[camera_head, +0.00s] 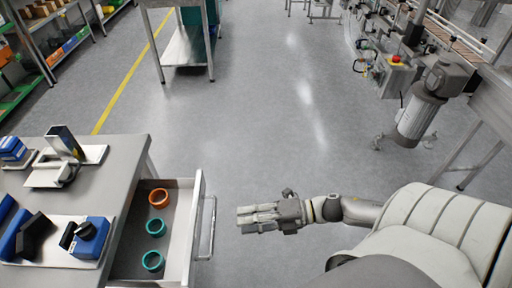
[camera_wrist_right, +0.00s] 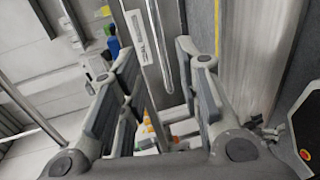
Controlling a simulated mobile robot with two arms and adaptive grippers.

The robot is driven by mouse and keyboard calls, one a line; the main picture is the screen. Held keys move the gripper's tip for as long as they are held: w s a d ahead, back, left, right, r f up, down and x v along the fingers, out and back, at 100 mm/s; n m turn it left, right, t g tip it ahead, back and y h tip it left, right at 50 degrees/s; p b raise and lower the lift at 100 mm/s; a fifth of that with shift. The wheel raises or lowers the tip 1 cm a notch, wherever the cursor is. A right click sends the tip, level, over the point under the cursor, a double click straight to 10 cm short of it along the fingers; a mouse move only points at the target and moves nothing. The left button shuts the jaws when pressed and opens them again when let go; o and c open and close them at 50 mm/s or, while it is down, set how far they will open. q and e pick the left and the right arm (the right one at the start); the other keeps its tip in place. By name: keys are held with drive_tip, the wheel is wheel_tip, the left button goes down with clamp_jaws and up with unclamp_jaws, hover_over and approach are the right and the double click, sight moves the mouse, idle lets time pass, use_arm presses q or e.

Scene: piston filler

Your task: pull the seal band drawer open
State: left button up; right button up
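The seal band drawer (camera_head: 187,235) stands pulled out from the right side of the grey workbench. Inside it lie an orange ring (camera_head: 158,198) and two teal rings (camera_head: 155,227). Its metal bar handle (camera_head: 208,228) is on the drawer front, facing right. My right gripper (camera_head: 240,217) is to the right of the handle, pointing at it, with a gap between them. In the right wrist view my right gripper (camera_wrist_right: 156,62) has its fingers spread with nothing held between them. My left gripper is not in view.
The workbench top (camera_head: 115,160) carries a scale-like device (camera_head: 62,165) and a tray with blue-and-black items (camera_head: 90,238). A conveyor machine with a grey motor (camera_head: 422,105) stands at right. A steel table (camera_head: 185,48) and shelves are farther back. The middle floor (camera_head: 260,110) is clear.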

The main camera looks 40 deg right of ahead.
drive_tip(key=shift+v, duration=1)
drive_tip(key=w+d+f+m+t+h, duration=0.25)
drive_tip(key=d+f+m+h, duration=0.45)
drive_tip(key=f, duration=0.5)
drive_tip(key=s+d+f+m+g+h, duration=0.1)
drive_tip(key=s+d+f+m+h, duration=0.15)
drive_tip(key=s+f+m, duration=0.4)
drive_tip(key=s+d+f+m+g+h, duration=0.1)
drive_tip(key=d+f+m+h, duration=0.2)
drive_tip(key=f, duration=0.7)
drive_tip(key=s+a+f+m+g, duration=0.4)
drive_tip(key=s+a+f, duration=0.3)
drive_tip(key=s, duration=0.4)
drive_tip(key=s+a+f+m+g, duration=0.4)
drive_tip(key=s+a+f+m, duration=0.2)
drive_tip(key=s+f, duration=0.3)
drive_tip(key=s+a, duration=0.1)
drive_tip(key=s, duration=0.1)
drive_tip(key=shift+s+f+g, duration=0.2)
drive_tip(key=shift+s+g, duration=0.1)
drive_tip(key=shift+g, duration=0.05)
